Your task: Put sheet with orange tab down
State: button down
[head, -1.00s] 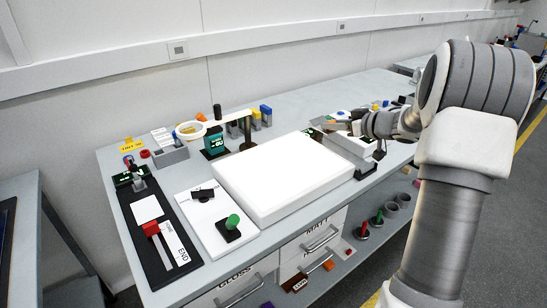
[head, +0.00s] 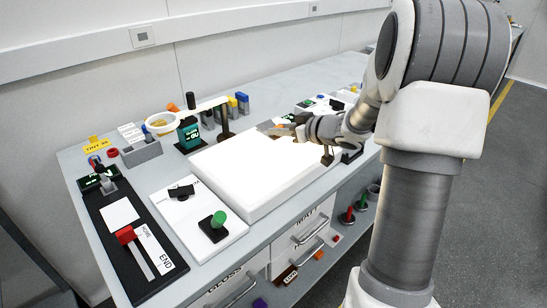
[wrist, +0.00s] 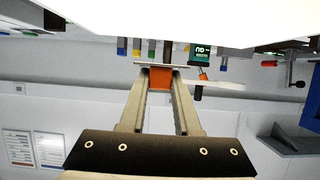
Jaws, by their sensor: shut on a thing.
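My gripper (head: 294,131) is shut on the orange tab (wrist: 160,78) of a thin sheet (wrist: 160,66). The wrist view shows the tab between the fingertips and the sheet nearly edge-on as a narrow line beyond them. In the head view the sheet (head: 268,127) is a small greyish patch by the far right edge of the glowing white light box (head: 250,180). I cannot tell whether it touches the box. The rest of the gripper is partly hidden by my wrist.
The light box top looks bare. A teal meter (head: 188,134) and a ring magnifier (head: 162,123) stand behind it. Small items stand at the table's far right.

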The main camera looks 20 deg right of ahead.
aim_at(272, 138)
jog(key=shift+s+a+f+b, duration=0.2)
jog(key=shift+s+a+f, duration=0.1)
jog(key=shift+a+f, duration=0.25)
jog(key=shift+s+a+f+b, duration=0.15)
jog(key=shift+s+a+f, duration=0.15)
jog(key=shift+a, duration=0.3)
jog(key=shift+f+b, duration=0.95)
jog(key=shift+f, duration=0.95)
jog(key=shift+f, duration=0.15)
jog(key=c, duration=0.6)
grip_release()
jog(key=shift+s+d+r, duration=0.15)
jog(key=shift+s+r, duration=0.05)
jog(key=shift+r, duration=0.2)
jog(key=p+v, duration=0.3)
jog(key=v, duration=0.8)
jog(key=shift+s+f+p, duration=0.1)
jog(key=shift+s+p, duration=0.1)
jog(key=shift+p, duration=0.2)
